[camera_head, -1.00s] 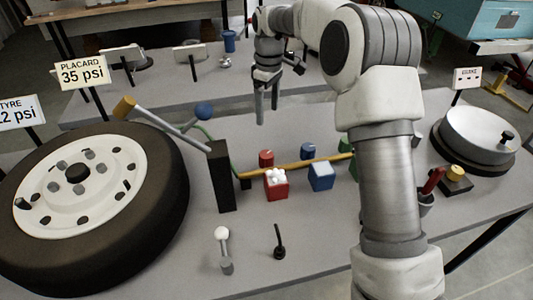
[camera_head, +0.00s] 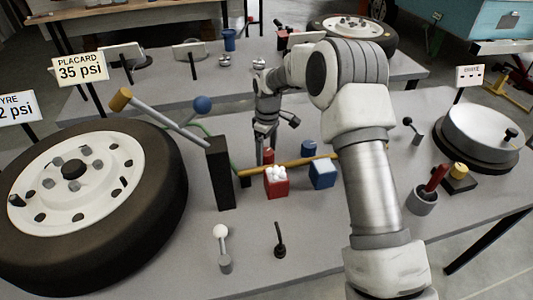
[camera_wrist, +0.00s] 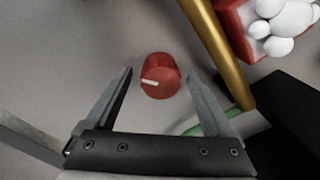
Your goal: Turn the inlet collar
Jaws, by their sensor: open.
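A red round collar (camera_wrist: 160,78) with a white line on its face sits on the grey table in the wrist view. My gripper (camera_wrist: 158,72) is open and empty. Its fingers point down, one on each side of the red collar in the wrist view. I cannot tell whether either finger touches it.
The brass pipe (camera_head: 290,165) runs close beside the red collar. A red box (camera_head: 277,187) with white balls and a blue box (camera_head: 322,175) stand in front. A black post (camera_head: 220,175) and a wheel (camera_head: 75,185) are to the left.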

